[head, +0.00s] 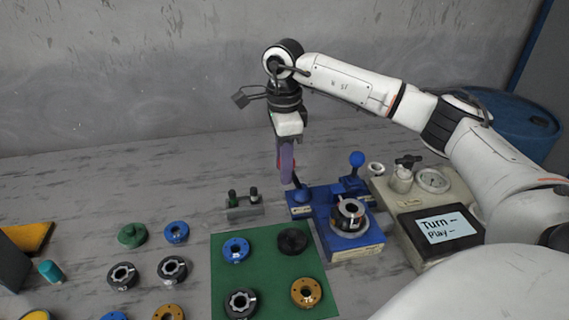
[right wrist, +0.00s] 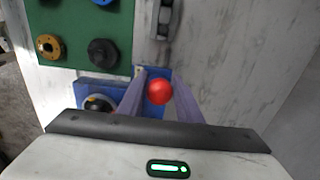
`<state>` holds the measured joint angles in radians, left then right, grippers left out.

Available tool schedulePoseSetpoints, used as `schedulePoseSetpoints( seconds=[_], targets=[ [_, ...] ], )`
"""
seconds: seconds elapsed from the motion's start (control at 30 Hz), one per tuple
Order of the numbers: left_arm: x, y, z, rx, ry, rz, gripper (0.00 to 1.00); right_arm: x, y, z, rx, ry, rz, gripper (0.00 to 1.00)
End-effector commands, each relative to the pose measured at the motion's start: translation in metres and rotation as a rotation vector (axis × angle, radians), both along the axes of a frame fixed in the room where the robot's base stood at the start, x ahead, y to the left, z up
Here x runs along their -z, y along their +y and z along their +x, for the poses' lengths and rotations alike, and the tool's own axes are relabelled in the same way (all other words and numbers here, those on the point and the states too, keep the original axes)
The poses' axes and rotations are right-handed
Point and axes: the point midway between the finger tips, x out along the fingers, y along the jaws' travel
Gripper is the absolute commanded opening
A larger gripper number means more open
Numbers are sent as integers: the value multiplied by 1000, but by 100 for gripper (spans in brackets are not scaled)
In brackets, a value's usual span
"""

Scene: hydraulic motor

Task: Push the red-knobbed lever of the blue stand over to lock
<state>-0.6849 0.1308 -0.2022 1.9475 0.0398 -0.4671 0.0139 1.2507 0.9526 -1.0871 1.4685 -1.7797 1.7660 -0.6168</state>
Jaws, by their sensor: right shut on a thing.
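The blue stand (head: 357,247) is on the grey table right of the green mat, with a dark round motor part (head: 350,212) seated on it. My right gripper (head: 287,178) points down at the stand's back left corner, its purple fingers around the red-knobbed lever. In the head view the fingers mostly hide the knob; only a little red shows beside them. In the right wrist view the red knob (right wrist: 159,91) is between the two fingers, with the blue stand (right wrist: 92,88) below. The lever's dark rod shows under the fingertips. My left gripper is not in view.
A blue-knobbed lever (head: 356,160) rises at the stand's back right. A gauge unit with a screen (head: 438,229) is close on the right. A small grey fixture (head: 243,204) is left of the gripper. The green mat (head: 265,270) holds several rings.

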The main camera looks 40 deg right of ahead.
Motion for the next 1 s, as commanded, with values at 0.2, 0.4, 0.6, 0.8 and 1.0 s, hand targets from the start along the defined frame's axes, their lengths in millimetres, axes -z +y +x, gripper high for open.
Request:
schedulePoseSetpoints(
  seconds=[0.2, 0.4, 0.6, 0.8, 1.0],
  targets=[
    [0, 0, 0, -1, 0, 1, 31, 5, 7, 2, -3, 2, 2, 19],
    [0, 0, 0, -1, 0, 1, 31, 8, 12, 6, -2, 2, 2, 19],
    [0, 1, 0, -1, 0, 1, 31, 9, 12, 6, -1, 3, 1, 19],
    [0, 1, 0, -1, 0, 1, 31, 9, 12, 6, -1, 3, 1, 19],
    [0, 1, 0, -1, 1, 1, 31, 8, 12, 6, -1, 3, 1, 35]
  ],
)
